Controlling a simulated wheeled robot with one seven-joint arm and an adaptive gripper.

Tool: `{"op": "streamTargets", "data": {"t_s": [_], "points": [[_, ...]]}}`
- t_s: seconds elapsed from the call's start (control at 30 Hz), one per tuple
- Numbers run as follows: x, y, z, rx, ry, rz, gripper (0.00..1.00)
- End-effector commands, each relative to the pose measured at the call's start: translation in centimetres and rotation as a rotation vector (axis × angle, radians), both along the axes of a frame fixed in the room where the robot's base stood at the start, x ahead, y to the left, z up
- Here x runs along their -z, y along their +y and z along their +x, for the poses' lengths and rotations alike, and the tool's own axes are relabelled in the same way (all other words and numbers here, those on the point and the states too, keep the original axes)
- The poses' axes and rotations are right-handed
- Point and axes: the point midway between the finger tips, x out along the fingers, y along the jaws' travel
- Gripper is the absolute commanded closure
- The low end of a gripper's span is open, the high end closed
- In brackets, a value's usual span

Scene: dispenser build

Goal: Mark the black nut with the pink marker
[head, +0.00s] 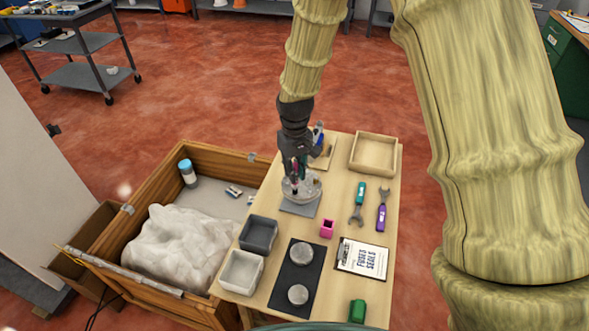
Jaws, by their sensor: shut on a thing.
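My gripper (296,168) points down over a round, pale grey disc (313,188) at the far middle of the table. It is shut on a thin upright thing with a touch of pink, which looks like the pink marker (295,188). The fingers hide much of it, and I cannot tell whether its tip touches anything. Small dark shapes sit on the disc around the fingertips; I cannot make out the black nut among them. The disc sits on a grey square mat (293,209).
A pink open holder (327,229), teal wrench (358,203), purple wrench (382,210) and clipboard (362,258) lie nearer. Two grey discs (301,254) rest on a black mat. Bins (259,232) line the left edge; an empty wooden tray (374,154) is at far right.

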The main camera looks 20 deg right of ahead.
Motion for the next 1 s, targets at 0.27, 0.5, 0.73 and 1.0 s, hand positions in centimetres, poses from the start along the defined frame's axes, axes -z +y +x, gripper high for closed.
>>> {"op": "streamTargets", "data": {"t_s": [0.27,0.5,0.73,1.0], "points": [[0.07,-0.07,-0.30,0.000,0.001,0.000,1.00],[0.12,-0.12,-0.55,0.000,0.002,0.000,1.00],[0.18,-0.16,-0.78,0.000,0.003,-0.001,1.00],[0.27,-0.21,-1.08,0.000,0.005,0.000,1.00]]}}
